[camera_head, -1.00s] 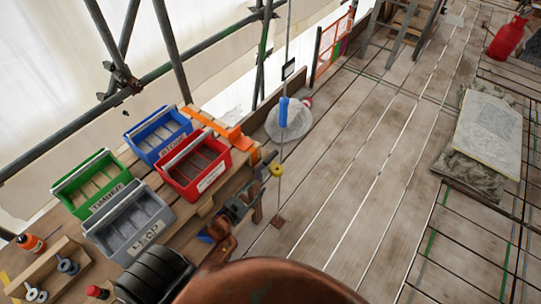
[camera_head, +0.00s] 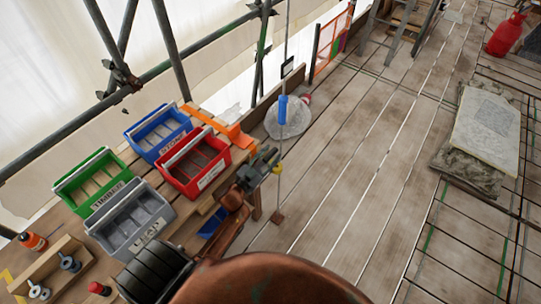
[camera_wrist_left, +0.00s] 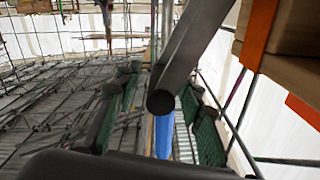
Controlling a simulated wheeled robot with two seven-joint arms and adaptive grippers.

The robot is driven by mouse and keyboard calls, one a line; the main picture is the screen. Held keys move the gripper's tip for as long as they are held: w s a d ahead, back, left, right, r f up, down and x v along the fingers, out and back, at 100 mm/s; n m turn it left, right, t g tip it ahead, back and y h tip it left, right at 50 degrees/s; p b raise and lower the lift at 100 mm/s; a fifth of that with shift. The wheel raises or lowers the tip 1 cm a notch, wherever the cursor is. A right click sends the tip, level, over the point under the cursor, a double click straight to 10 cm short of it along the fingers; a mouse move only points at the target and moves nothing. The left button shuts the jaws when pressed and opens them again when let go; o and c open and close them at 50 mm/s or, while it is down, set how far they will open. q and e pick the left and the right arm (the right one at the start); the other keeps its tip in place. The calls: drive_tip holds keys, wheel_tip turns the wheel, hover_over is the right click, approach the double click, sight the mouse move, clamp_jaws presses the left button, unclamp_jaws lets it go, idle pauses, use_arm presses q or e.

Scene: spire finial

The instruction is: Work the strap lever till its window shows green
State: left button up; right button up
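A thin upright strap or rod stands beyond the bench's right end, down to a small brown foot (camera_head: 277,218). It carries a blue sleeve (camera_head: 283,110), a yellow piece (camera_head: 278,169) lower down and a small dark-framed box (camera_head: 287,67) higher up. I cannot make out green on the box. My left gripper (camera_head: 268,159) is close beside the rod, below the blue sleeve and near the yellow piece. In the left wrist view its fingers (camera_wrist_left: 155,122) are spread, with a grey round-ended bar (camera_wrist_left: 186,55) and a blue strip (camera_wrist_left: 163,137) between them in the picture. Contact is unclear.
The bench at left holds blue (camera_head: 160,132), red (camera_head: 194,165), green (camera_head: 92,180) and grey (camera_head: 130,222) bins. An orange strap (camera_head: 222,127) crosses its back corner. A translucent pale bag (camera_head: 290,121) lies behind the rod.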

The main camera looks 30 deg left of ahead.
use_arm(q)
drive_tip(key=shift+c, duration=0.6)
clamp_jaws()
